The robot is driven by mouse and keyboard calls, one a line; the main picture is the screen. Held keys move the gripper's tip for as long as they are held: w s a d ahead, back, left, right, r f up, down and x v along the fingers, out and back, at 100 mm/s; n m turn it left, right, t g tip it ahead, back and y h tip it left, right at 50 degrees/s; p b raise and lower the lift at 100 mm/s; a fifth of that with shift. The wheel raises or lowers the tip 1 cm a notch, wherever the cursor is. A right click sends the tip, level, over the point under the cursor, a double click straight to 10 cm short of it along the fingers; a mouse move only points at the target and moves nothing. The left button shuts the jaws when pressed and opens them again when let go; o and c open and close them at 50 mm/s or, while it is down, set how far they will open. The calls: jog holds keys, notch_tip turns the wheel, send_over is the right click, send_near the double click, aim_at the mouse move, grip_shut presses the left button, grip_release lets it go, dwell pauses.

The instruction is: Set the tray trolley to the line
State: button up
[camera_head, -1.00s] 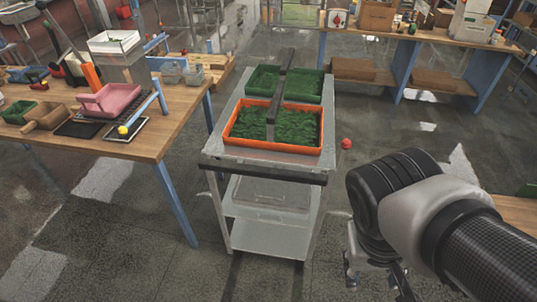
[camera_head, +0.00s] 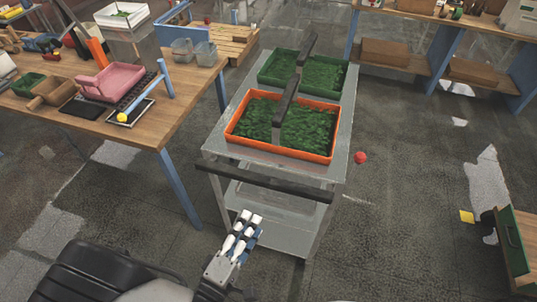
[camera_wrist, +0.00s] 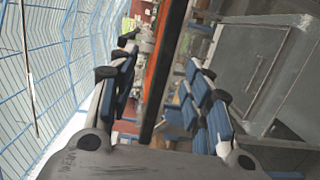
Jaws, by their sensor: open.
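The tray trolley (camera_head: 212,152) is a grey metal cart with a lower shelf. A black handle bar (camera_head: 268,182) runs across its near end. On top sit an orange tray (camera_head: 283,152) and a dark green tray behind it (camera_head: 320,90), both filled with green material. My gripper (camera_head: 250,218) is open and empty, in front of the trolley and pointing toward the handle, which it appears not to touch. In the wrist view, the dark bar (camera_wrist: 165,70) lines up between the open fingers, with the trolley's grey side (camera_wrist: 265,65) to the right. Its depth is hard to tell.
A wooden table (camera_head: 165,125) with a pink tray (camera_head: 110,82) and other items stands close on the trolley's left. A red ball (camera_head: 361,157) lies on the floor to the right. Shelving stands at the back right. The floor right of the trolley is mostly clear.

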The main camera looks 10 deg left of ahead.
aim_at(259, 184)
jog(key=w+y, duration=0.1)
jog(key=w, duration=0.4)
jog(key=w+f+n+y, duration=0.1)
jog(key=w, duration=0.5)
jog(key=w+f+b, duration=0.1)
jog(key=w, duration=0.4)
jog(key=shift+w+a+f+n+t+y, duration=0.1)
jog(key=shift+w+a+n+t+y, duration=0.05)
jog(key=shift+a+n+t+y, duration=0.25)
grip_shut()
